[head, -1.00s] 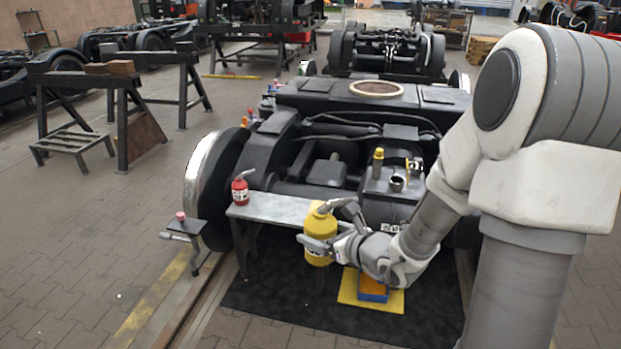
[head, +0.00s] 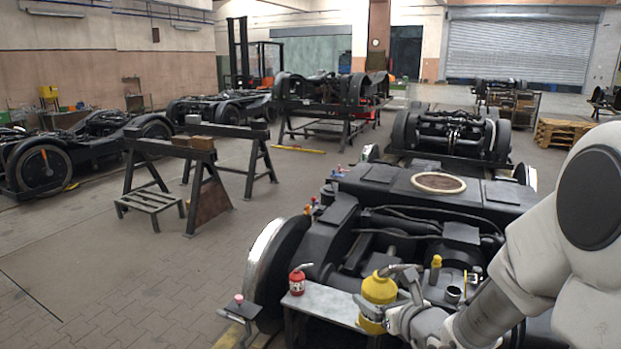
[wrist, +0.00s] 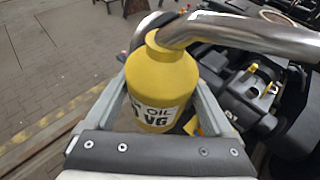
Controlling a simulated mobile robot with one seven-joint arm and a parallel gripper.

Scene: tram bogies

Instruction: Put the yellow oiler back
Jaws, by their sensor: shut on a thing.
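The yellow oiler (head: 377,292) has a metal spout and is held in my gripper (head: 384,308), in front of the small grey bench beside the bogie. In the wrist view the oiler (wrist: 160,82) stands roughly upright between my two fingers (wrist: 165,105), with "OIL" and "VG" on its white label. My gripper is shut on it. A small red oiler (head: 298,281) with a spout stands on the left end of the grey bench (head: 325,303). My gripper and the oiler hide the bench's right end.
A black bogie (head: 400,215) with a shiny wheel (head: 265,260) stands behind the bench. A small stand with a pink-topped item (head: 239,299) is left of it. Trestles (head: 195,165) with wooden blocks stand further left. The paved floor (head: 130,270) at left is clear.

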